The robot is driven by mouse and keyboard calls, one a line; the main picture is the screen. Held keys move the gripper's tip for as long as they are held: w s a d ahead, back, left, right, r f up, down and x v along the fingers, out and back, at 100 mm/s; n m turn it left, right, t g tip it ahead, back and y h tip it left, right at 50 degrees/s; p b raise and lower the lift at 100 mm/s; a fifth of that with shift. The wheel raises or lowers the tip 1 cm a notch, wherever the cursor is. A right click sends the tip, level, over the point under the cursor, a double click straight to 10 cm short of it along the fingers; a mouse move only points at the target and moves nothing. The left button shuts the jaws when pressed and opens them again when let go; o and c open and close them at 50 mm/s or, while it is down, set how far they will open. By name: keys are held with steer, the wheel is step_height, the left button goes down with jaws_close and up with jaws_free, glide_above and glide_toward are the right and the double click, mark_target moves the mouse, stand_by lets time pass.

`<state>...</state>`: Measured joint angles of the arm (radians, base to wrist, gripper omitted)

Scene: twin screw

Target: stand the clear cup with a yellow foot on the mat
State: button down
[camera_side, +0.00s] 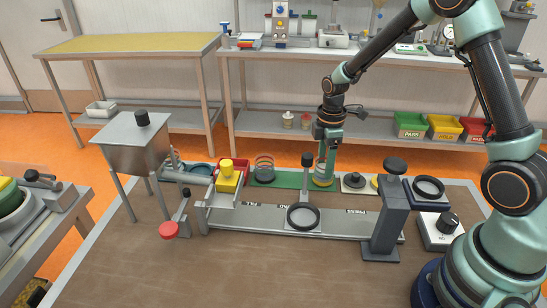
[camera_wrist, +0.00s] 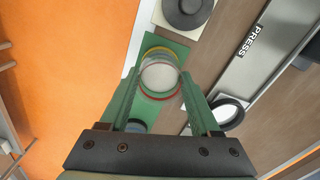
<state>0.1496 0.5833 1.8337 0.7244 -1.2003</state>
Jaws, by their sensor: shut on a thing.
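The clear cup with a yellow foot (camera_side: 322,181) is at the right end of the green mat (camera_side: 292,179) in the side view. In the wrist view the cup (camera_wrist: 160,75) sits between my two green fingers, with a reddish rim and a yellow edge showing. My gripper (camera_side: 326,160) points down and is shut on this cup; it also shows in the wrist view (camera_wrist: 160,80). The cup looks upright. Its foot is at or very close to the mat; I cannot tell whether it touches. My fingers hide part of the cup.
Another clear cup (camera_side: 264,170) stands on the mat to the left. A red tray (camera_side: 232,181) with a yellow block (camera_side: 227,172) is further left. A dark round knob on a pale plate (camera_side: 353,181) is close on the right.

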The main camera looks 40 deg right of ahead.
steer(key=shift+f, duration=0.25)
stand_by(0.4)
stand_by(0.4)
steer(key=shift+c, duration=0.2)
jaws_free()
steer(key=shift+o, duration=0.2)
steer(key=shift+r, duration=0.1)
step_height(320, 180, up, 7)
stand_by(1.0)
